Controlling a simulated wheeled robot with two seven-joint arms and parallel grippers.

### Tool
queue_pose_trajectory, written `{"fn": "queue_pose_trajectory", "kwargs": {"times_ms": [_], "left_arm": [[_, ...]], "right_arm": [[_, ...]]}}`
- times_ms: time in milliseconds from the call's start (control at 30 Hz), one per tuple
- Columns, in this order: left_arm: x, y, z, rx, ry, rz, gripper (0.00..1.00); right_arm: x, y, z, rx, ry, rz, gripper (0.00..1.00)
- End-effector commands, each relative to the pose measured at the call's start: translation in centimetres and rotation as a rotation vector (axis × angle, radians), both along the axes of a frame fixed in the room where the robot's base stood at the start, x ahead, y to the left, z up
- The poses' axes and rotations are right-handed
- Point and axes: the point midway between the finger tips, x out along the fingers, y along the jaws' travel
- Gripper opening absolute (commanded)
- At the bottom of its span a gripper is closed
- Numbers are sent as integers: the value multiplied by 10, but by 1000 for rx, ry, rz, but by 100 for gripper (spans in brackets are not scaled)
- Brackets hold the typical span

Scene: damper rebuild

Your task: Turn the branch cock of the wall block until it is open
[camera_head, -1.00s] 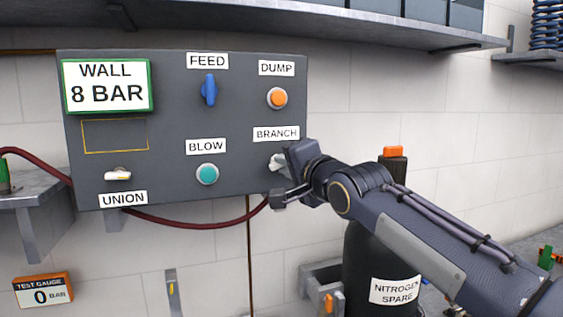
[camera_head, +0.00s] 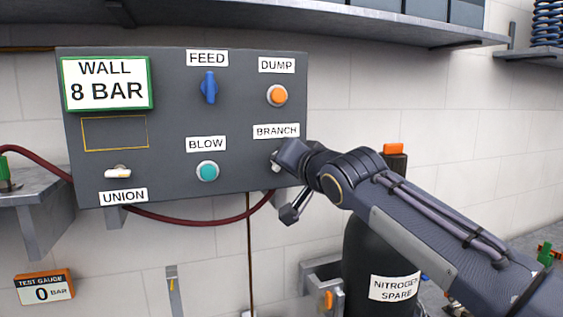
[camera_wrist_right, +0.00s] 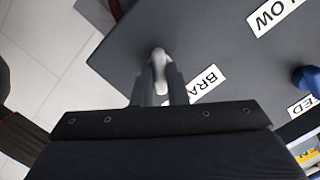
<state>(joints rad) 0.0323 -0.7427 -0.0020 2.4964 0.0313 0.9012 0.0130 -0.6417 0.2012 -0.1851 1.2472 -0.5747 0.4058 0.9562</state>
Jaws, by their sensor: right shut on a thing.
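The wall block (camera_head: 150,170) is a dark panel on the wall with labelled controls. The branch cock (camera_wrist_right: 158,70) is a pale lever under the BRANCH label (camera_head: 276,131). In the head view my right gripper mostly covers the cock, so its exact angle is hard to read there. My right gripper (camera_wrist_right: 160,88) is shut on the branch cock, with a finger on each side of the lever. It also shows in the head view (camera_head: 280,160), against the panel's lower right. My left gripper is not in view.
The panel also carries the blue FEED cock (camera_head: 209,87), the orange DUMP button (camera_head: 277,96), the green BLOW button (camera_head: 207,171) and the UNION fitting (camera_head: 117,171). A red hose (camera_head: 190,222) hangs below. A dark nitrogen bottle (camera_head: 365,245) stands under my right arm.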

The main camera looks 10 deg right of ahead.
Motion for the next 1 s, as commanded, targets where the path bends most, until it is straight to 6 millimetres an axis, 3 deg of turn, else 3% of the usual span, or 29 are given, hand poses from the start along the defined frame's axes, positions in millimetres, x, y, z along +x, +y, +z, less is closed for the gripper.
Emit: {"fn": "queue_pose_trajectory", "kwargs": {"times_ms": [100, 200, 467, 700, 733, 800, 933, 1000], "left_arm": [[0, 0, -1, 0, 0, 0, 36], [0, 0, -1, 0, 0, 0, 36], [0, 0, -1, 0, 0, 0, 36], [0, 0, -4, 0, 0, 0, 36], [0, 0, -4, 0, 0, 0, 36], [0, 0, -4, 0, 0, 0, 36], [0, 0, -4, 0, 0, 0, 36], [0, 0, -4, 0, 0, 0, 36]], "right_arm": [[0, 1, -1, -203, -37, 0, 0], [0, 1, -1, -293, -55, 0, 0], [0, 1, -1, -313, -58, 0, 0], [0, 3, -1, -659, -125, 0, 0], [0, 2, -1, -670, -127, 0, 14], [0, 2, -1, -663, -126, 0, 23], [0, 2, 0, -660, -126, 0, 40], [0, 2, 0, -659, -127, 0, 40]]}}
